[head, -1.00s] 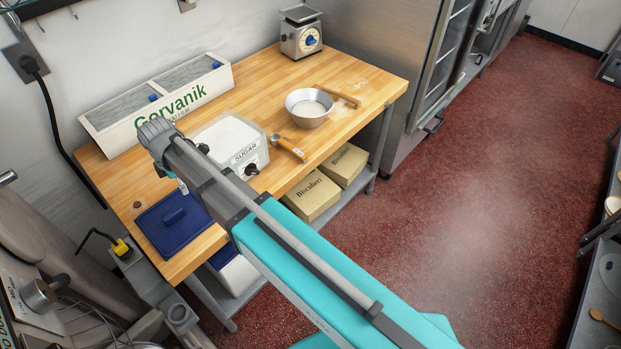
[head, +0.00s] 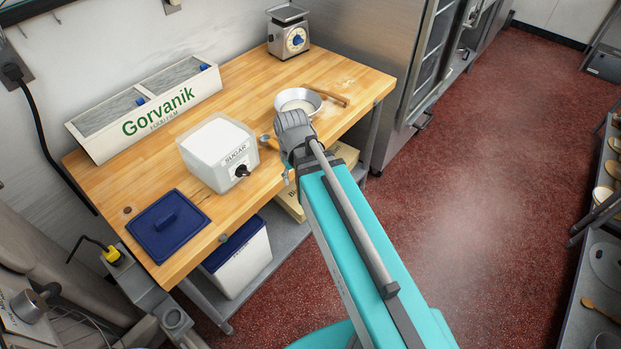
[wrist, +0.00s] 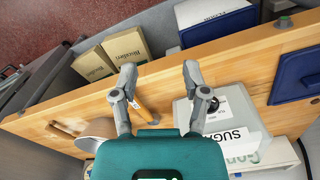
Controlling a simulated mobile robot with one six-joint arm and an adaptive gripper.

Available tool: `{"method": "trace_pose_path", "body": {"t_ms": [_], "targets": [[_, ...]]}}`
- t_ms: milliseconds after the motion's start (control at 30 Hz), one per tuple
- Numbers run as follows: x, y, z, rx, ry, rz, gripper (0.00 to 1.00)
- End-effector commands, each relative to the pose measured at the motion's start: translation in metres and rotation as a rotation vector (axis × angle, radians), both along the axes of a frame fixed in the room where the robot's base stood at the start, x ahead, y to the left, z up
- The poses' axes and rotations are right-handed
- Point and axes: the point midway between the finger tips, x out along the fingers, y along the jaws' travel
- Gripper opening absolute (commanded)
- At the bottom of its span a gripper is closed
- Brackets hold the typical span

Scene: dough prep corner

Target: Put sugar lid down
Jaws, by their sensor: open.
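The blue sugar lid (head: 168,225) lies flat on the wooden table, near its front left corner, with its handle up. In the wrist view the lid (wrist: 296,76) shows at the right edge, apart from my gripper. The white sugar bin (head: 205,172) stands uncovered on the table to the right of the lid, full of white sugar. My gripper (wrist: 158,80) is open with nothing between its fingers, above the front edge of the table near a wooden-handled scoop (wrist: 143,110).
A scale (head: 288,36) stands at the back and a Gorvanik box (head: 100,137) along the wall. A blue-lidded bin (head: 245,262) and cartons (wrist: 124,43) fill the lower shelf.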

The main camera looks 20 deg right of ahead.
Motion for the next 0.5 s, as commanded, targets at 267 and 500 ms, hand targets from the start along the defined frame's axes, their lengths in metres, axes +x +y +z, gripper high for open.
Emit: {"method": "trace_pose_path", "body": {"t_ms": [267, 500], "targets": [[-0.023, -0.037, 0.0, 0.0, 0.0, -0.233, 0.59], [-0.024, -0.039, 0.0, 0.0, 0.0, -0.251, 0.59]]}}
